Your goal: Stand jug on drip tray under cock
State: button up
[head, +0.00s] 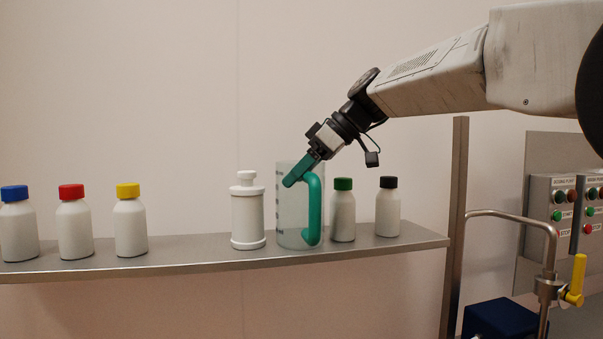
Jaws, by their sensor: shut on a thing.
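The jug (289,218) is clear with dark scale marks and a green handle (315,205). It stands upright on, or very close to, the steel shelf, between a white pump-like bottle and a green-capped bottle. My gripper (300,172) reaches down from the upper right and is shut on the top of the green handle. The cock (551,285), a steel pipe with a yellow lever (577,280), is at the lower right. I cannot make out the drip tray in this view.
The shelf (150,262) also holds white bottles with blue (18,225), red (75,222), yellow (130,222), green (343,212) and black (388,208) caps. The white pump-like bottle (247,212) is close left of the jug. A steel post (455,220) and control boxes (552,210) stand right.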

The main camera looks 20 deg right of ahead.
jog(key=o, duration=1.2)
jog(key=shift+f, duration=0.1)
jog(key=v, duration=1.2)
